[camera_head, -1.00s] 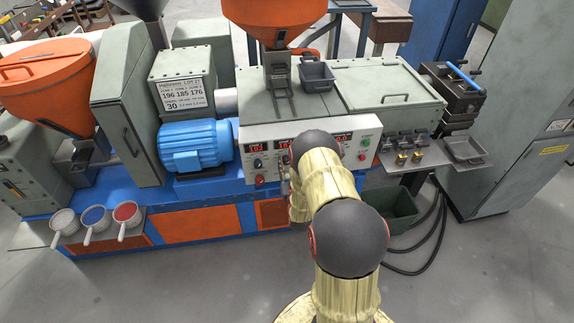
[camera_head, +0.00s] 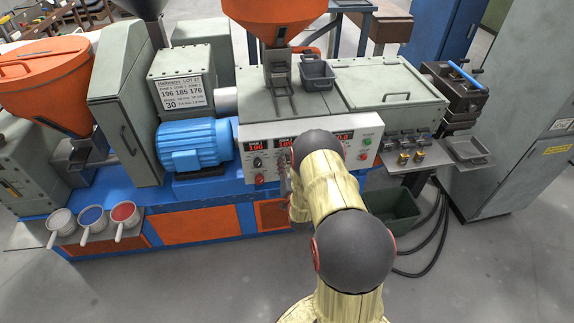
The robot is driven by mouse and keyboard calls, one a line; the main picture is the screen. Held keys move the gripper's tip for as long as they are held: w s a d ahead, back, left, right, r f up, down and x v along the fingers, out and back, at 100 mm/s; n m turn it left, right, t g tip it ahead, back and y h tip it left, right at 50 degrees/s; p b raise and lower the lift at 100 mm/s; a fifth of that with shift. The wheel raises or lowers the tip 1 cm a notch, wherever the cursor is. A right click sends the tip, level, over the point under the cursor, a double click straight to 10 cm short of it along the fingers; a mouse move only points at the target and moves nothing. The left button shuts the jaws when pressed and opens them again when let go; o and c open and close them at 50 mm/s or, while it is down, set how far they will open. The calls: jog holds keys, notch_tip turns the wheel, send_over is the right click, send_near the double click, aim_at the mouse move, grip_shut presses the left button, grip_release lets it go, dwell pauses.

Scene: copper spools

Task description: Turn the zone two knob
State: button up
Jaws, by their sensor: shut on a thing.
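The control panel (camera_head: 368,134) is on the front of the machine, with red displays along its top. The zone one display (camera_head: 256,147) seems to read 196. The zone two display (camera_head: 286,142) is partly covered by my arm, and only its first digits show. The zone one knob (camera_head: 257,162) is dark and stands free below its display. My gripper (camera_head: 287,167) is at the panel below the zone two display, shut on the zone two knob. My arm and gripper hide that knob almost wholly.
A label (camera_head: 182,92) on the grey box lists 196, 185, 176 and 30. A red button (camera_head: 259,179) sits low on the panel. The blue motor (camera_head: 195,145) is left of the panel. Brass fittings (camera_head: 412,157) and a green bin (camera_head: 393,210) are at right.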

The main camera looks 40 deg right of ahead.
dwell(0.4)
jog(key=o, duration=1.2)
jog(key=shift+c, duration=0.2)
jog(key=v, duration=1.2)
